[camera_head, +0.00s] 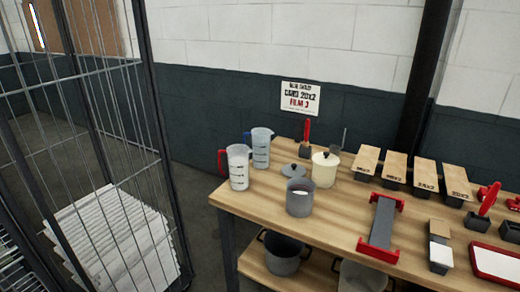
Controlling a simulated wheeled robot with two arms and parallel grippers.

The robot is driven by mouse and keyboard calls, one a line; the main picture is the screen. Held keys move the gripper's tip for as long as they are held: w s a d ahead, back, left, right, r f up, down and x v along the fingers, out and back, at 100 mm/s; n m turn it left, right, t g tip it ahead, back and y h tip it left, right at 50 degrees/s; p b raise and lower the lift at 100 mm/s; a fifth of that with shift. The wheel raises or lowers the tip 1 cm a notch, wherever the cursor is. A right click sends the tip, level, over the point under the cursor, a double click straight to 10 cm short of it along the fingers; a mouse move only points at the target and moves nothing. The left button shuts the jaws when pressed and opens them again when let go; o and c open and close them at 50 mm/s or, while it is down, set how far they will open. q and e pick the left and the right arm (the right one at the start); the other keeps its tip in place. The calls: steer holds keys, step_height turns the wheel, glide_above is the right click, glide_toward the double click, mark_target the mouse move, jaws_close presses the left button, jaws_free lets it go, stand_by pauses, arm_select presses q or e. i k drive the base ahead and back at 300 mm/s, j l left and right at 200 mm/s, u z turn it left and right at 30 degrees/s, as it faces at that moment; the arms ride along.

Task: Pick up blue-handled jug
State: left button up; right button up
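The blue-handled jug (261,148) stands upright on the wooden table near its far left edge. It is clear with dark measuring marks, and its blue handle is on its left side. A similar jug with a red handle (239,168) stands in front of it and slightly left, close to the table's left edge. Neither of my grippers shows in the head view.
On the wooden table (330,232), a grey pot (299,198), a grey lid (294,171) and a cream lidded pot (325,169) stand right of the jugs. Several wooden-topped boxes line the back. A wire cage (120,130) stands left, with floor between.

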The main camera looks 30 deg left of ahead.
mark_target(261, 138)
steer(key=u, duration=1)
